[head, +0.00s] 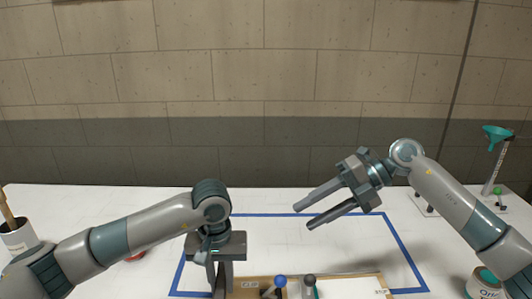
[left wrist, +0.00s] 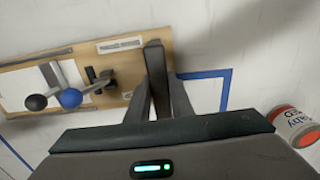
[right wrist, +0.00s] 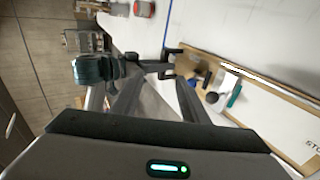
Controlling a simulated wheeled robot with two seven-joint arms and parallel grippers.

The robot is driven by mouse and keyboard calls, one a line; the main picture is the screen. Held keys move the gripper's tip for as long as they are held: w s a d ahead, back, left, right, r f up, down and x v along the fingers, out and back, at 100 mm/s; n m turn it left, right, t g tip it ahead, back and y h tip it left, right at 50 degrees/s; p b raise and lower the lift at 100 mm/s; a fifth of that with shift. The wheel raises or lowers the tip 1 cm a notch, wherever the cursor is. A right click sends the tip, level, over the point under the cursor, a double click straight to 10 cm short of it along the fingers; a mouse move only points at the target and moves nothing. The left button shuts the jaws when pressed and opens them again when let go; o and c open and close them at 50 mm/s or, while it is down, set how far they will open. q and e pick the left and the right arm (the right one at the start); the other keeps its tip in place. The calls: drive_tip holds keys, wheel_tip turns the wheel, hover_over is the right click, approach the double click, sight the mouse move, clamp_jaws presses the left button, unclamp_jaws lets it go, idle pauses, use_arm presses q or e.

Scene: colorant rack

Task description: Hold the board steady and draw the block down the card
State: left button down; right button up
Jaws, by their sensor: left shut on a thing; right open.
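The wooden board (head: 245,284) lies at the front of the table, cut off by the head view's lower edge. My left gripper (head: 220,285) is shut on a dark bar (left wrist: 154,60) at the board's end. The white card (right wrist: 275,112) lies on the board. Two ball-topped handles stand over it, one blue (left wrist: 70,97) and one dark (left wrist: 36,102). A teal piece (right wrist: 235,95) shows beside the dark ball; I cannot tell which part is the block. My right gripper (head: 312,213) is open and empty, above the table and behind the board.
A blue outline (head: 265,214) marks the white table around the board. A labelled can (head: 486,284) stands at the right front, and a stand with a teal funnel (head: 497,133) is behind it. A pot with a stick (head: 18,237) stands at the far left.

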sight(310, 276)
drive_tip(key=s+f+h, duration=0.2)
drive_tip(key=h, duration=0.2)
drive_tip(key=s+f+h, duration=0.2)
drive_tip(key=h, duration=0.1)
drive_tip(key=s+f+t+h, duration=0.1)
drive_tip(key=s+f+h, duration=0.1)
drive_tip(key=h, duration=0.2)
drive_tip(key=shift+a+f+h, duration=0.1)
drive_tip(key=shift+a+h, duration=0.05)
drive_tip(key=shift+h, duration=0.15)
drive_tip(key=shift+f, duration=0.15)
drive_tip(key=shift+f, duration=5)
clamp_jaws()
